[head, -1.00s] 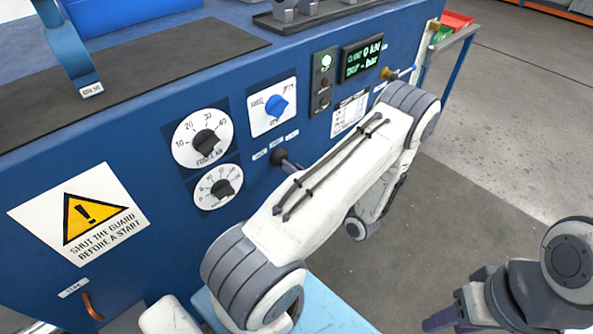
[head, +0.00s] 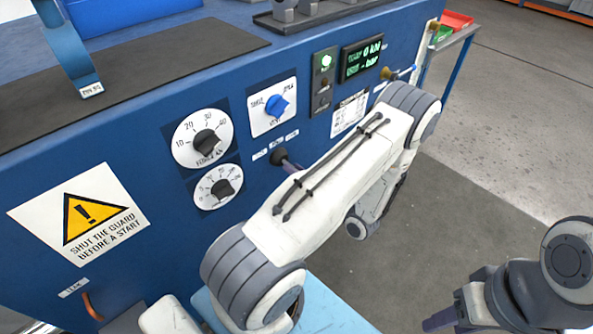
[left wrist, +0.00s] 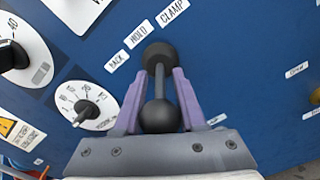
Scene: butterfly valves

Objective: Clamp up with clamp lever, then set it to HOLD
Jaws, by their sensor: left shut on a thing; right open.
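The clamp lever is a dark rod with a round ball end, standing out of the blue panel. In the left wrist view its ball (left wrist: 160,116) sits between the purple fingers of my left gripper (left wrist: 155,105), which is shut on it. In the head view the lever's base (head: 280,158) shows beside my white left arm, which hides that gripper. Labels BACK (left wrist: 116,62), HOLD (left wrist: 138,34) and CLAMP (left wrist: 172,12) run beside the lever's base; I cannot tell which one it is set to. My right gripper (head: 445,318) is open and empty at the lower right, partly seen.
The panel holds two dials with black knobs (head: 207,142) (head: 223,188), a blue selector (head: 277,105), a lit green button (head: 326,61) and a display (head: 362,58) reading 0 kN. A warning sign (head: 80,215) is at left. Open floor (head: 500,150) lies at right.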

